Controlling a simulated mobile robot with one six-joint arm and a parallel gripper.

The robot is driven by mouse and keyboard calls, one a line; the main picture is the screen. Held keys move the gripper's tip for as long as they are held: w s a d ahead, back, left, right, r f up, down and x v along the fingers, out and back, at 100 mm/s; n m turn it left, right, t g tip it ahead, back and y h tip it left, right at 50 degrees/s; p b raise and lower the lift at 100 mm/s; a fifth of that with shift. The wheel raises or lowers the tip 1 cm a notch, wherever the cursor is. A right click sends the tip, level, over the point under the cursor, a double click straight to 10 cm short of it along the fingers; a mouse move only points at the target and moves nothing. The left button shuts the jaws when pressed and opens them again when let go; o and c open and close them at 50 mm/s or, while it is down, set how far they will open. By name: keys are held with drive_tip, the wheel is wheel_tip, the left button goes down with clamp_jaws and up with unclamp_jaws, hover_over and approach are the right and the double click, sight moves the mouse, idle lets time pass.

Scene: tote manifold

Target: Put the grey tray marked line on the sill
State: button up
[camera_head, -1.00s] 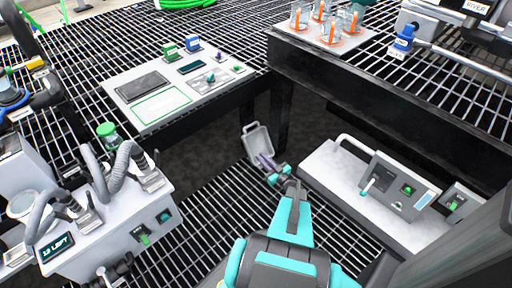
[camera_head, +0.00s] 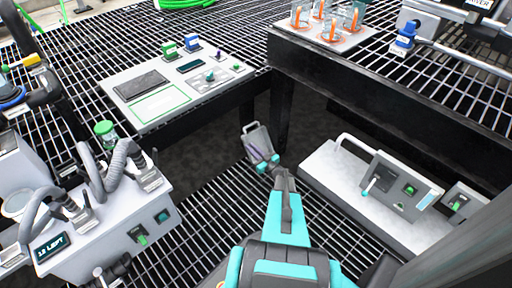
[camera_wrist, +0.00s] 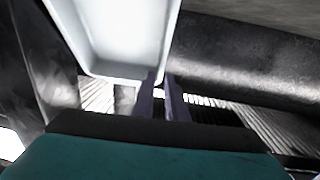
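A small grey tray (camera_head: 257,137) is tilted up on end at my gripper (camera_head: 264,159), over the dark gap between the benches. In the wrist view the pale inside of the tray (camera_wrist: 115,38) fills the upper left. The two dark fingers of my gripper (camera_wrist: 160,103) meet its lower right corner, one on each side of the wall, and appear closed on it. No marking on the tray is readable. I cannot tell for sure which surface is the sill; no label naming it is readable.
A white panel (camera_head: 190,110) with a green-outlined rectangle lies on the grated bench at left. A machine with grey hoses (camera_head: 110,225) stands at lower left. A white console (camera_head: 330,177) with a handle stands at right. Orange-marked glassware (camera_head: 330,30) stands on the upper right bench.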

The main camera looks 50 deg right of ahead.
drive_tip(key=shift+w, duration=0.2)
drive_tip(key=w+b, duration=0.1)
drive_tip(key=w, duration=0.1)
drive_tip(key=w+d+b, duration=0.1)
drive_tip(key=w, duration=0.1)
drive_tip(key=shift+w+f, duration=0.1)
drive_tip(key=shift+f, duration=0.1)
drive_tip(key=shift+w+r, duration=0.1)
drive_tip(key=shift+w, duration=0.25)
idle(0.4)
clamp_jaws()
idle(1.1)
drive_tip(key=shift+r, duration=0.15)
idle(0.3)
